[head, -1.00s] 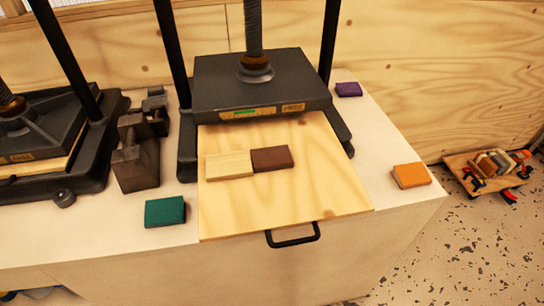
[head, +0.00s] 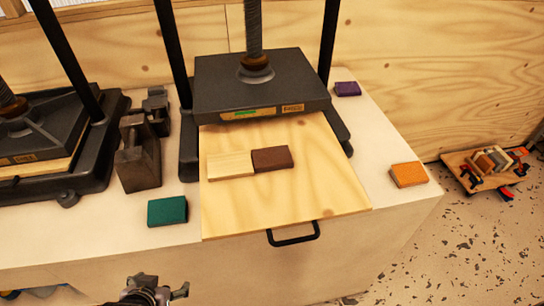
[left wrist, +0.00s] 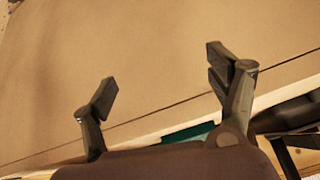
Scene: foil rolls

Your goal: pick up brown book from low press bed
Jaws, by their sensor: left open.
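The brown book (head: 272,158) lies flat on the pale wooden press bed (head: 290,208), which is pulled out from under the dark press plate (head: 262,85). A pale wood block (head: 230,164) touches its left side. My left gripper (head: 157,285) shows at the bottom edge of the head view, low in front of the bench and well away from the book. In the left wrist view its two fingers (left wrist: 165,85) are spread apart with nothing between them. The book cannot be made out in the left wrist view. My right gripper is not in view.
A green book (head: 167,211) lies left of the bed, an orange book (head: 408,174) right of it and a purple book (head: 347,88) behind. A black handle (head: 293,235) sticks out from the bed's front. Dark metal weights (head: 138,155) and a second press (head: 45,125) stand left.

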